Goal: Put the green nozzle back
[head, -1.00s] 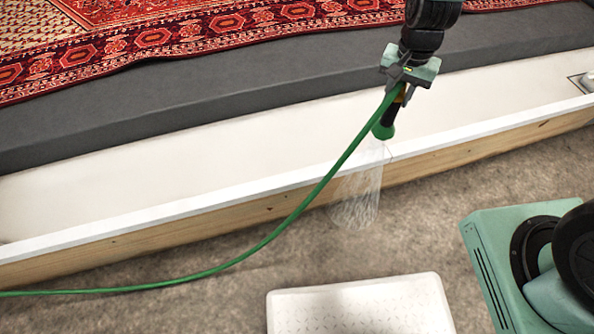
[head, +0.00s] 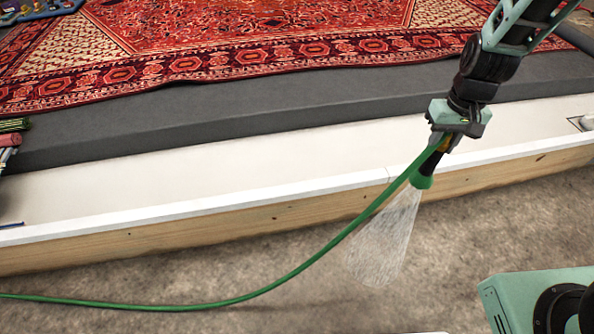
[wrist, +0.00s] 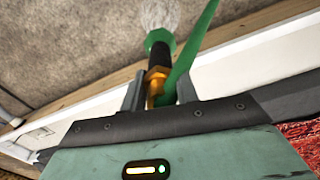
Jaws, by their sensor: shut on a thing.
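The green nozzle (head: 422,181) has a green head, a black body and an orange part, and a green hose (head: 300,268) runs from it to the left. My gripper (head: 441,142) is shut on the nozzle, above the pit's wooden edge. The nozzle points down and left and sprays a cone of water (head: 385,240) in front of the edge, over the floor. In the wrist view the nozzle (wrist: 158,55) sits between my gripper's two fingers (wrist: 160,92). No holder for the nozzle can be made out.
A white-topped wooden kerb (head: 200,227) borders the white trough (head: 250,165). Behind it a patterned red rug (head: 300,55) lies on a grey slab (head: 330,110). Brushes (head: 10,140) stand at the left edge, and a tray of small items (head: 40,10) is at top left. The floor in front is largely bare.

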